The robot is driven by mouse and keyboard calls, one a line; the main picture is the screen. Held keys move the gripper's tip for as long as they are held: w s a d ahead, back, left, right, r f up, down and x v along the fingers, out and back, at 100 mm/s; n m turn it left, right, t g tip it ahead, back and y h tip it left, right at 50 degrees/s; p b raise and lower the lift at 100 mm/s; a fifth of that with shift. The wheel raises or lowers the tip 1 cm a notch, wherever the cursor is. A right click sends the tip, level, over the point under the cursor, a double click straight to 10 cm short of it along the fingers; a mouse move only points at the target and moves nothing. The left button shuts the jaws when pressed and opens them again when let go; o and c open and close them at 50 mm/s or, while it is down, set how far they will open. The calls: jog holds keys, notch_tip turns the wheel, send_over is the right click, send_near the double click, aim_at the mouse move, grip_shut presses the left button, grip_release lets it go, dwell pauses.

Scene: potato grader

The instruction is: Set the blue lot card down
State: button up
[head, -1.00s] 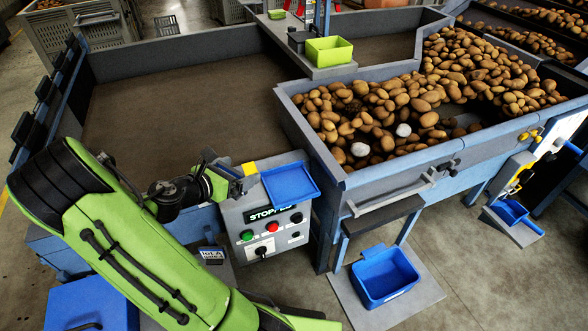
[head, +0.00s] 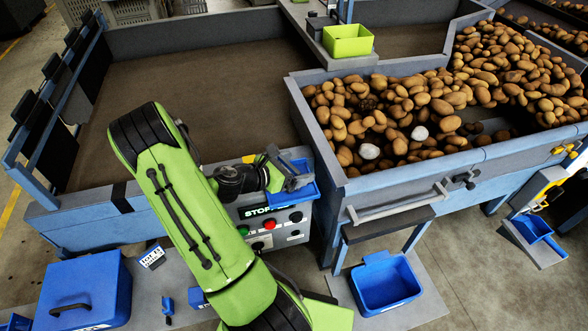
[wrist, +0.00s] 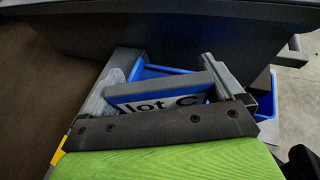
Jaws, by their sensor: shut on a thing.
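My gripper (head: 290,174) is over the blue tray (head: 307,192) on top of the control box. In the wrist view my gripper (wrist: 165,85) is shut on the blue lot card (wrist: 160,106), which has a blue edge and a white face reading "lot C". The blue tray also shows in the wrist view (wrist: 150,72), just beyond the card. I cannot tell whether the card touches the tray. In the head view the card is hidden by my gripper.
The control box has a green button (head: 243,231) and a red button (head: 270,225) below the tray. The grader's grey wall (head: 318,130) rises close on the right. Another lettered card (head: 152,257) and a blue lidded box (head: 83,290) are at lower left.

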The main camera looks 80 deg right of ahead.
jog(key=o, duration=0.7)
jog(key=shift+r, duration=0.15)
jog(key=p+v, duration=0.1)
jog(key=v, duration=1.1)
jog(key=w+a+r+m+t+y, duration=0.2)
jog(key=w+a+m+t+y, duration=0.15)
jog(key=a, duration=0.35)
jog(key=w+a+r+m+t+y, duration=0.2)
jog(key=w+a+r+m+t, duration=0.15)
jog(key=a, duration=0.35)
jog(key=s+a+r+m+t+y, duration=0.1)
jog(key=a+r+t, duration=0.1)
jog(key=a, duration=0.3)
jog(key=s+a+r+m+t+y, duration=0.1)
jog(key=a+r+t+y, duration=0.1)
jog(key=a, duration=0.4)
jog(key=s+a+r+m+t+y, duration=0.1)
jog(key=s+a+r+t+y, duration=0.1)
jog(key=a+r, duration=0.2)
jog(key=shift+a+r+m+t, duration=0.2)
jog(key=shift+a+m+t, duration=0.15)
jog(key=shift+a, duration=0.8)
